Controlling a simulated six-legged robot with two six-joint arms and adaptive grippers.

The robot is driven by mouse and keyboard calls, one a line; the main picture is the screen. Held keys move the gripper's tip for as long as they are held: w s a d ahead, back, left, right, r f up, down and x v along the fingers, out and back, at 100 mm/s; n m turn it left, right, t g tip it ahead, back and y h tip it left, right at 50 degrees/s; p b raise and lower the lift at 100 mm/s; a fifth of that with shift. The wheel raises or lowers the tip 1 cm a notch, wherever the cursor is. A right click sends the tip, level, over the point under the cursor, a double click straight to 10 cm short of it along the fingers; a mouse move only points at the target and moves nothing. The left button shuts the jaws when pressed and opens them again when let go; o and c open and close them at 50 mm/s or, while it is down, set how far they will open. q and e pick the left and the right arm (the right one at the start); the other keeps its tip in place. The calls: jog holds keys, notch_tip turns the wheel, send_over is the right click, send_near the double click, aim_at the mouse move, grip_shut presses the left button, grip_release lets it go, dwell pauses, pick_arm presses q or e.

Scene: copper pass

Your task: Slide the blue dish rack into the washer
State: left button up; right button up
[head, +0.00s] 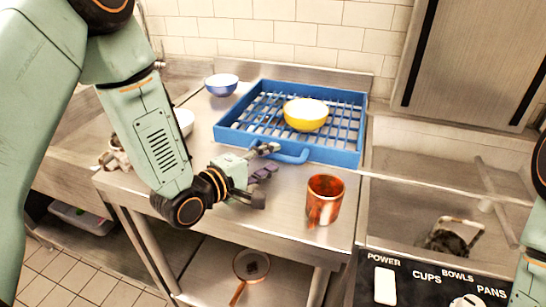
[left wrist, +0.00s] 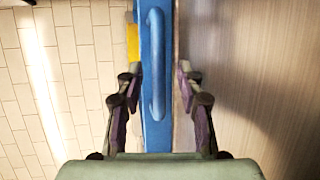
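The blue dish rack (head: 240,142) sits on the steel counter, with a yellow bowl (head: 305,115) in it. Its looped handle (head: 290,156) is on the front wall. My left gripper (head: 265,173) is open just in front of the rack, beside the handle's left end. In the left wrist view its fingers (left wrist: 160,70) stand apart on either side of the handle (left wrist: 156,60); I cannot tell whether they touch it. The washer (head: 410,205) is to the right, with an open basin and a labelled front panel. Part of my right arm shows at the right edge; its gripper is out of view.
A copper-coloured cup (head: 324,199) stands on the counter in front of the rack, right of my left gripper. A blue bowl (head: 221,85) is behind the rack's left corner. A dark object (head: 447,241) lies in the basin. A pan (head: 251,266) is on the lower shelf.

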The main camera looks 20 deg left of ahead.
pick_arm(q)
jog(key=shift+w+d+f, duration=0.15)
jog(key=shift+w+d, duration=0.1)
jog(key=shift+w, duration=0.35)
jog(key=shift+w+d, duration=0.3)
jog(key=shift+d, duration=0.05)
jog(key=shift+w+a, duration=0.15)
jog(key=shift+c, duration=0.3)
jog(key=c, duration=0.6)
grip_shut()
